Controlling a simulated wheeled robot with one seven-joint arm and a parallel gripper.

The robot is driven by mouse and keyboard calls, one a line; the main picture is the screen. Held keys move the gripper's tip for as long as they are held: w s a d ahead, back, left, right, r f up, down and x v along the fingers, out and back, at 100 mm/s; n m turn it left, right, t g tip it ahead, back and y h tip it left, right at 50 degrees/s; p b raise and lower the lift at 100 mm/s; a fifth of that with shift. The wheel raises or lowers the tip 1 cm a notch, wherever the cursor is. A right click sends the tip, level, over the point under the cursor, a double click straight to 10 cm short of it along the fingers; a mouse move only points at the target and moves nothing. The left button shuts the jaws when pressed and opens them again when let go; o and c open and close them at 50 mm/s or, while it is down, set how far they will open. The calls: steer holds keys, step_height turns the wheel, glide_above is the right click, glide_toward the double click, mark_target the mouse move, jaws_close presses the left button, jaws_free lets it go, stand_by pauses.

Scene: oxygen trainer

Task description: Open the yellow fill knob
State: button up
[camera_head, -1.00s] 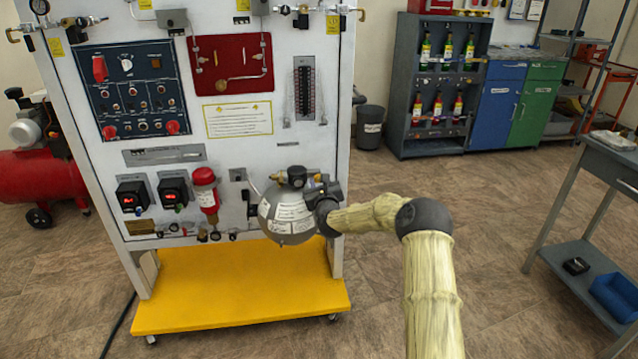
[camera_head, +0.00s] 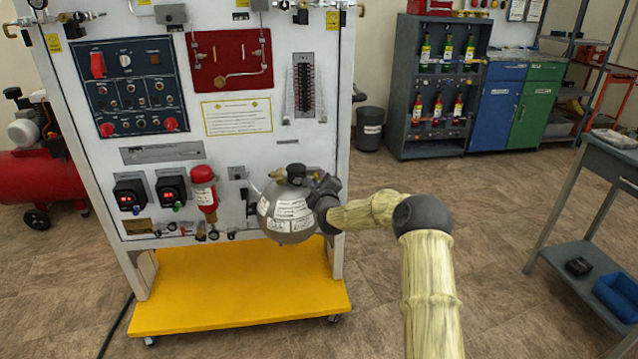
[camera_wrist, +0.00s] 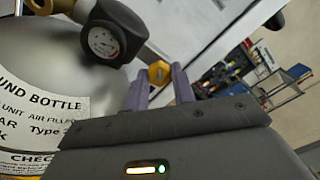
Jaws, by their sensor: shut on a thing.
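The yellow fill knob (camera_wrist: 158,72) shows in the wrist view between the tips of two purple fingers. My gripper (camera_wrist: 160,82) is shut on it. The knob sits beside the grey round bottle (camera_wrist: 45,80), which carries white labels and a black pressure gauge (camera_wrist: 104,41). In the head view the bottle (camera_head: 288,212) hangs at the lower right of the white trainer panel. My dark wrist covers the bottle's right side there, so the knob and the fingertips cannot be made out in that view.
The white panel (camera_head: 237,165) stands over a yellow base (camera_head: 240,290). A red cylinder (camera_head: 204,195) is mounted left of the bottle. A grey table (camera_head: 612,165) stands at the right. The floor between panel and table is clear.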

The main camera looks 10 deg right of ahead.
steer(key=n, duration=0.3)
steer(key=shift+a+n+b, duration=0.1)
steer(key=shift+n+b, duration=0.25)
steer(key=shift+n, duration=0.05)
steer(key=n, duration=0.3)
steer(key=shift+n+b, duration=0.3)
steer(key=n, duration=0.5)
steer(key=shift+b, duration=0.35)
steer(key=shift+a+n, duration=0.1)
steer(key=shift+n, duration=1)
steer(key=n, duration=0.3)
steer(key=shift+n+b, duration=0.3)
steer(key=n, duration=0.3)
steer(key=shift+f+n, duration=0.1)
steer(key=shift+n, duration=0.3)
steer(key=n+b, duration=0.1)
steer(key=n, duration=0.3)
steer(key=shift+n, duration=1.2)
